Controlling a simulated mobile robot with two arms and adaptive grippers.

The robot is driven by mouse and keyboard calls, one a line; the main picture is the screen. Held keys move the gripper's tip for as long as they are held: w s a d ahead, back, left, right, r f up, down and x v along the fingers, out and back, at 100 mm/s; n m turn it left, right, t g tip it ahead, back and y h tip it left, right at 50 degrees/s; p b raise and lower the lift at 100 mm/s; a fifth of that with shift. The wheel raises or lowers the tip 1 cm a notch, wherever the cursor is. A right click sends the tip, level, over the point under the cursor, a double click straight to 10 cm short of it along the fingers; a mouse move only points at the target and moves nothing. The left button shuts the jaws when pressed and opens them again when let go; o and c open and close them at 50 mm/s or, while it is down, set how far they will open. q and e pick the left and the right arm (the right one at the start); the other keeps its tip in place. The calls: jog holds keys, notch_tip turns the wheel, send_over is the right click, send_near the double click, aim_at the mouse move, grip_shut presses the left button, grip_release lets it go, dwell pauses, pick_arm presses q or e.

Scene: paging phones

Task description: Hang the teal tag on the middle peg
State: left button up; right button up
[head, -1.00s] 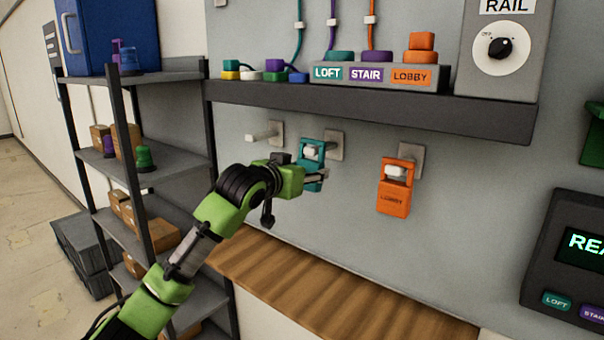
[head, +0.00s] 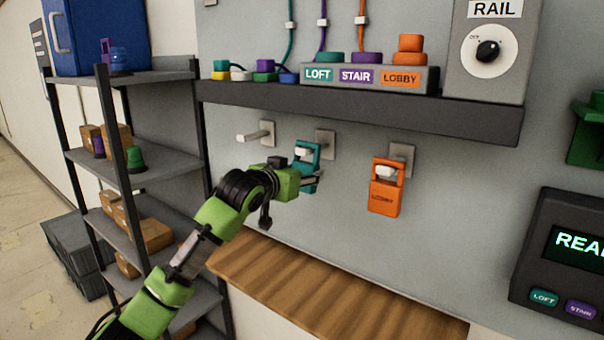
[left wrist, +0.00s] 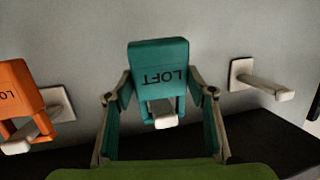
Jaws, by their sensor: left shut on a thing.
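The teal tag (head: 307,172) is at the middle peg, whose pale tip (head: 303,152) shows through the tag's opening. The peg's wall plate (head: 325,143) is partly hidden behind the tag. My left gripper (head: 312,182) is shut on the tag's body. In the left wrist view the teal tag (left wrist: 158,62) appears upside down with LOFT on it. The middle peg's tip (left wrist: 165,121) sits inside its loop there, and my left gripper's fingers (left wrist: 160,90) are at both sides of the tag. My right gripper is not in view.
An empty peg (head: 254,136) is on the left, and an orange LOBBY tag (head: 384,193) hangs on the right peg. A dark shelf (head: 370,110) runs above the pegs. A wooden ledge (head: 330,300) lies below. A grey rack (head: 165,165) stands at left.

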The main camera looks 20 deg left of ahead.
pick_arm(q)
jog(key=o, duration=1.3)
jog(key=shift+s, duration=0.2)
